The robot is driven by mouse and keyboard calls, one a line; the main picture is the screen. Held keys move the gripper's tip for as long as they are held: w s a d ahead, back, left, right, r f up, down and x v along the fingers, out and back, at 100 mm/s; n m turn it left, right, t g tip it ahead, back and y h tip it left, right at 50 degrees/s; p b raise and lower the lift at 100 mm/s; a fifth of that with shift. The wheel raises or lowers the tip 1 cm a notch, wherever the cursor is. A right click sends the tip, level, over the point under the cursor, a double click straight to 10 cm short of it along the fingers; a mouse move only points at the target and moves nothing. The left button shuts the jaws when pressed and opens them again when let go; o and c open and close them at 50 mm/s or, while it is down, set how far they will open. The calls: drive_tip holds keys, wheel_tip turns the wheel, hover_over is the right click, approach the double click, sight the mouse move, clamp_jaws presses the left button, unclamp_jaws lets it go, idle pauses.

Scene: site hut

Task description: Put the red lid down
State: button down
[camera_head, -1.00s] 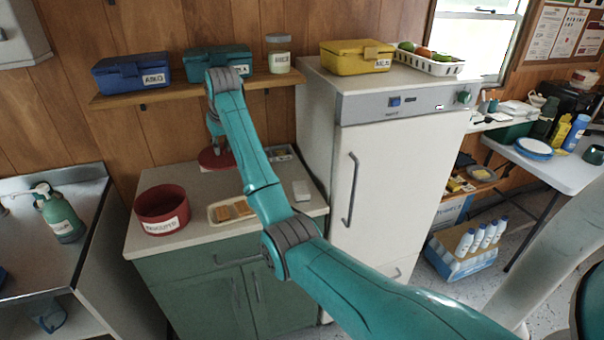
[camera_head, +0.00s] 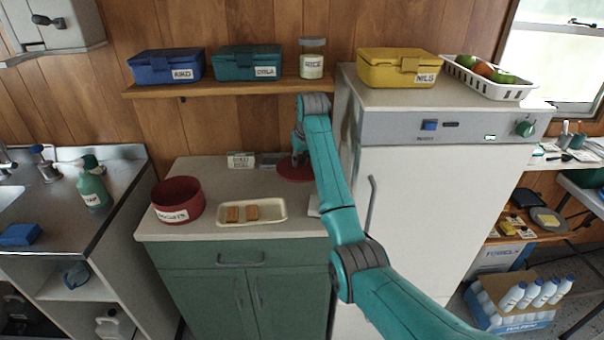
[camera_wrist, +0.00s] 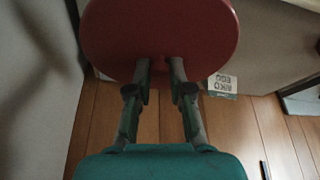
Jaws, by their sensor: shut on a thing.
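The red lid (camera_head: 295,173) is a round disc at the back right of the green cabinet's counter, partly hidden by my arm. My gripper (camera_head: 298,150) is above it and shut on it. In the wrist view the lid (camera_wrist: 160,30) fills the top middle, and the fingertips of my gripper (camera_wrist: 160,68) meet at its near part. I cannot tell whether the lid touches the counter or hangs just above it. A red round tub (camera_head: 178,214) with a white label stands open at the counter's left.
A cream tray (camera_head: 270,217) with two brown pieces lies mid-counter. A small card (camera_head: 240,160) stands at the back by the wall. The shelf (camera_head: 210,90) with boxes and a jar is above; the white fridge (camera_head: 410,190) borders the right. Bare counter lies behind the tray.

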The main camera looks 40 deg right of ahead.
sight(300, 167)
drive_tip(key=shift+a+f, duration=0.1)
drive_tip(key=shift+f, duration=2.25)
drive_tip(key=shift+f, duration=0.3)
drive_tip(key=c, duration=1.1)
unclamp_jaws()
drive_tip(key=shift+o, duration=0.2)
drive_tip(key=shift+w+r, duration=0.1)
drive_tip(key=shift+r, duration=0.25)
drive_tip(key=v, duration=1.2)
